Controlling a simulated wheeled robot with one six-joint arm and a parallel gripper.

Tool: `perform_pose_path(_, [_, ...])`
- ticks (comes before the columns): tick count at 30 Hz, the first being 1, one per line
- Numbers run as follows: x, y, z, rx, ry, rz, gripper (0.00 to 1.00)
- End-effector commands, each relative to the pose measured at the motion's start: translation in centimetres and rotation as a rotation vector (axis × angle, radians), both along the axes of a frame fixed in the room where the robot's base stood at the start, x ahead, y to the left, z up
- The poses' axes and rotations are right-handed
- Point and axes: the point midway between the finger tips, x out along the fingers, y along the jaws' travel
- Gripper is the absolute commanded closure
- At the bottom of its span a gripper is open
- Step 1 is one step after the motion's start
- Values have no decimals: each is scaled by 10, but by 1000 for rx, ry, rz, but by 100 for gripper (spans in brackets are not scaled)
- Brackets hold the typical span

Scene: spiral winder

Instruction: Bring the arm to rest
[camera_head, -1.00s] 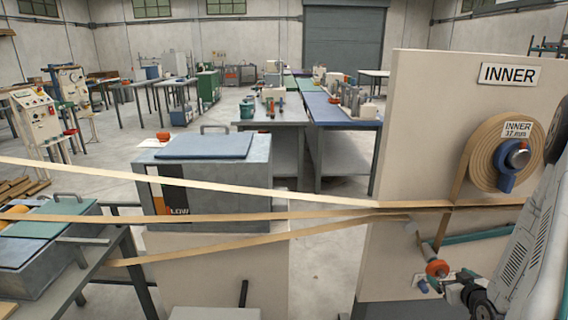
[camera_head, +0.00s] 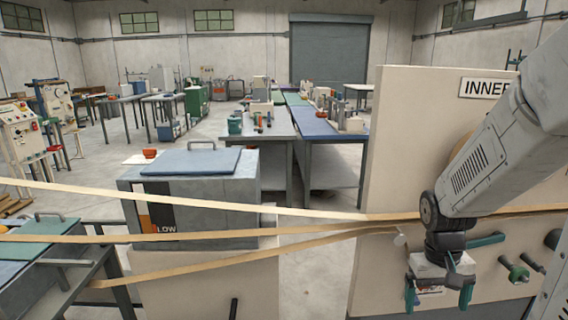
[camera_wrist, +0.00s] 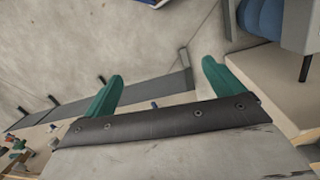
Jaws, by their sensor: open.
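My gripper (camera_head: 439,290) hangs at the lower right in the head view, in front of the beige upright panel (camera_head: 388,130). Its two green fingers are apart, with nothing between them. In the wrist view my gripper (camera_wrist: 160,85) also shows both green fingers spread, with floor and a grey strip beyond. My grey arm link comes down from the upper right and hides part of the "INNER" sign (camera_head: 487,88) and the roll area below it.
Tan paper strips (camera_head: 200,195) stretch across the front from the left to the panel. A grey machine box marked "LOW" (camera_head: 225,190) stands left of centre. Benches (camera_head: 330,135) stand behind.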

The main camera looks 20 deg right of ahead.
Motion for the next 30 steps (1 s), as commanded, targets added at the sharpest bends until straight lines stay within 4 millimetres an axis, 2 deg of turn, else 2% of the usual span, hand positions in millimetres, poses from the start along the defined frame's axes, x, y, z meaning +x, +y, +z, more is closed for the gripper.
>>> perform_pose_path(1, [-4, 19, 19, 7, 1, 17, 7])
perform_pose_path(6, [-28, 78, 71, 50, 13, 75, 7])
perform_pose_path(9, [-44, 108, 97, 68, -8, 128, 7])
perform_pose_path(13, [-60, 139, 123, 74, -80, 217, 7])
perform_pose_path(21, [-69, 168, 152, 54, -236, 363, 7])
perform_pose_path(30, [-69, 171, 152, 55, -238, 380, 7])
